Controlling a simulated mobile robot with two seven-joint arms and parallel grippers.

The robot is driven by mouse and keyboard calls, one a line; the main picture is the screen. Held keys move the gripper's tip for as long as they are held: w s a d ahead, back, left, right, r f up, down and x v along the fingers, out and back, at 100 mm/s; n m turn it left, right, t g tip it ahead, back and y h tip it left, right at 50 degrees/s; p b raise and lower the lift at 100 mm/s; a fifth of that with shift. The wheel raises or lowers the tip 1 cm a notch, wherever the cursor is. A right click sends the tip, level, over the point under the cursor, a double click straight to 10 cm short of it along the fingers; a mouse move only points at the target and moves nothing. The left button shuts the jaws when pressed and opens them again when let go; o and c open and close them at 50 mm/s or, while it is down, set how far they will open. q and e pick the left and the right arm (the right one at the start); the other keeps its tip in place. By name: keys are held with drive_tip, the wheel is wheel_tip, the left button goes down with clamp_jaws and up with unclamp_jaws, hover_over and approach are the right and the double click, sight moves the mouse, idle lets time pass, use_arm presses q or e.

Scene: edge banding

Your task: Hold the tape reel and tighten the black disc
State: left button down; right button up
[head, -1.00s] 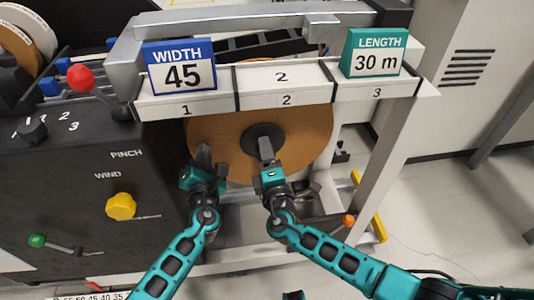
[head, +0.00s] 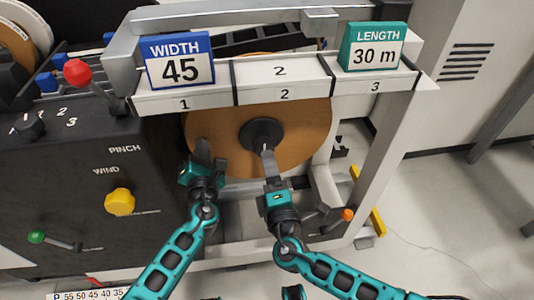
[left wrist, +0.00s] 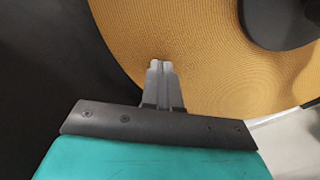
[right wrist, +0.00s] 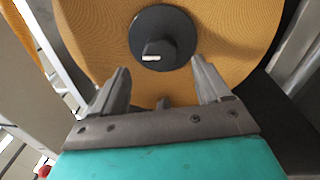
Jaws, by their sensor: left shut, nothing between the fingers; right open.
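The tape reel (head: 300,150) is a large brown-orange disc mounted upright under the shelf of the machine. The black disc (head: 262,133) sits at its centre. In the right wrist view the black disc (right wrist: 160,36) shows a raised block at its middle. My left gripper (head: 203,150) is shut and empty in front of the reel's left part; the left wrist view shows its fingertips (left wrist: 161,64) together over the reel's face. My right gripper (head: 268,155) is open, just below the black disc. In the right wrist view its fingers (right wrist: 163,80) stand apart, with nothing between them.
Above the reel is a white shelf (head: 283,94) with a WIDTH 45 sign (head: 180,62) and a LENGTH 30 m sign (head: 373,48). The dark control panel (head: 75,165) at left carries a yellow knob (head: 120,201). An orange-tipped lever (head: 346,214) lies low at right.

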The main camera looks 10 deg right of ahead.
use_arm(q)
drive_tip(key=shift+w+r, duration=0.15)
drive_tip(key=shift+r, duration=0.1)
use_arm(e)
drive_tip(key=s, duration=0.5)
drive_tip(key=shift+s+d+f, duration=0.1)
drive_tip(key=shift+s+f, duration=0.05)
use_arm(q)
drive_tip(key=s+p, duration=0.3)
drive_tip(key=s, duration=0.5)
drive_tip(key=shift+s+f, duration=0.15)
drive_tip(key=shift+f, duration=0.1)
use_arm(e)
wheel_tip(320, 180, up, 3)
drive_tip(key=shift+r, duration=0.1)
